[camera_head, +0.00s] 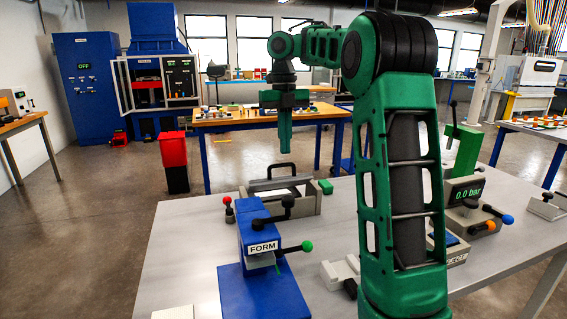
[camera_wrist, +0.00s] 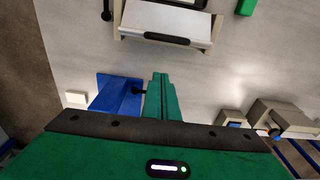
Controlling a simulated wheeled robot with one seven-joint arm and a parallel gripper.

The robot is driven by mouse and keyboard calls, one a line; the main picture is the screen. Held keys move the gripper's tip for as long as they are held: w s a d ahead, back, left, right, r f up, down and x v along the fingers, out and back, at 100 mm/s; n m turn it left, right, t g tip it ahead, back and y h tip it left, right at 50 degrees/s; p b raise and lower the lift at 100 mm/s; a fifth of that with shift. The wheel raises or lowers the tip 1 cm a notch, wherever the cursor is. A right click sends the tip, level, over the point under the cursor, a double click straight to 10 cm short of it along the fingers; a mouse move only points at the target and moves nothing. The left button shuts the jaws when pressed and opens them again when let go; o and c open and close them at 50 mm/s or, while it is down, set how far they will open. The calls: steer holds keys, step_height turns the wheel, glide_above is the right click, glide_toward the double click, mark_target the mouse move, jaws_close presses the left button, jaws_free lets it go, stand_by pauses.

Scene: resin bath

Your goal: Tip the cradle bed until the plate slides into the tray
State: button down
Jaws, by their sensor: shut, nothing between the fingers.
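The cradle (camera_head: 318,200) stands at the table's far edge, with beige side walls and a black arched handle (camera_head: 281,166). Its pale bed (camera_wrist: 168,22) shows between the walls in the wrist view, with a black bar (camera_wrist: 167,39) along the near edge. A pale surface with a dark border (camera_head: 283,192) lies inside; I cannot tell plate from tray there. My gripper (camera_head: 285,151) points down above the cradle, apart from it. Its green fingers (camera_wrist: 160,76) are together and empty in the wrist view.
A blue stand marked FORM (camera_head: 263,246) with black and green-tipped levers is in front of the cradle. A gauge unit (camera_head: 466,192) stands on the right. Bare grey table (camera_head: 185,245) lies left.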

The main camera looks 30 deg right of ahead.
steer(key=w+d+f, duration=0.1)
steer(key=w+f, duration=0.2)
steer(key=f, duration=0.4)
stand_by(1.9)
stand_by(0.3)
